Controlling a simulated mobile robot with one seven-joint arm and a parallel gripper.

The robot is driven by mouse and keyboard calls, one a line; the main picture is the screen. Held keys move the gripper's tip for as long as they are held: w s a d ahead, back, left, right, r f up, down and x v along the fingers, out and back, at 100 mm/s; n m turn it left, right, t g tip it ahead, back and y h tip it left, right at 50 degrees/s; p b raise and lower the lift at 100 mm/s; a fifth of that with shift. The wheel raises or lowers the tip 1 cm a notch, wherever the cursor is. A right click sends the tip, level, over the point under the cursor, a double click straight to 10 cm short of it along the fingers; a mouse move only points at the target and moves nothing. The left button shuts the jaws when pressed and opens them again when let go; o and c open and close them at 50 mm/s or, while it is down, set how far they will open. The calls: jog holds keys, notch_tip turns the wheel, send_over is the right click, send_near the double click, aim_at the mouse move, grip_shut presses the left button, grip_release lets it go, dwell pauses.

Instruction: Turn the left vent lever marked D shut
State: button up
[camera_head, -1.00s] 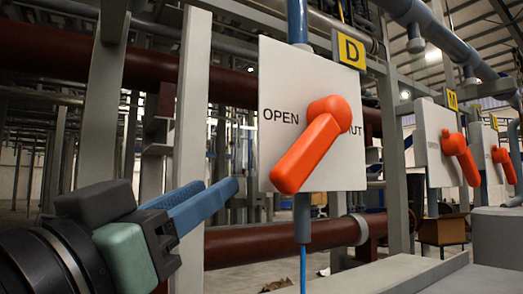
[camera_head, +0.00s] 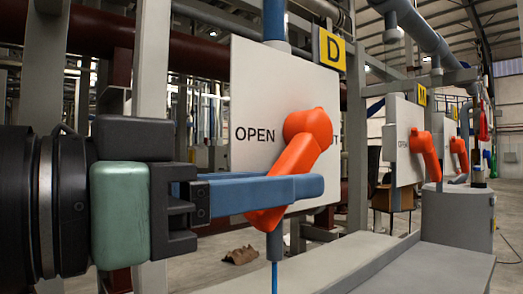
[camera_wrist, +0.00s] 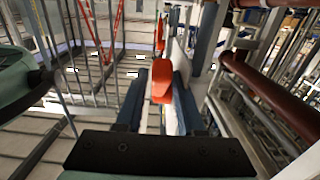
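The orange lever (camera_head: 296,163) is mounted on a white plate (camera_head: 250,85) under a yellow tag marked D (camera_head: 332,50). Its handle slants down and left from the pivot. OPEN is printed left of the pivot; the word on the right is mostly hidden by the lever. My gripper (camera_head: 314,186) reaches in from the left with its blue fingers at the lower handle, one passing in front of it. In the wrist view, the orange lever (camera_wrist: 162,82) stands between the two spread fingers. The right finger looks very close to it; I cannot tell whether it touches.
Two more plates with orange levers stand to the right, the nearer (camera_head: 425,152) tagged yellow. A blue pipe (camera_head: 273,20) runs down behind the D plate. A grey post (camera_head: 357,150) stands to its right. A grey ledge (camera_head: 340,262) and grey block (camera_head: 457,220) lie lower right.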

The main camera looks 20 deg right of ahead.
jog(key=shift+p+x, duration=0.8)
jog(key=shift+x, duration=1.45)
grip_shut()
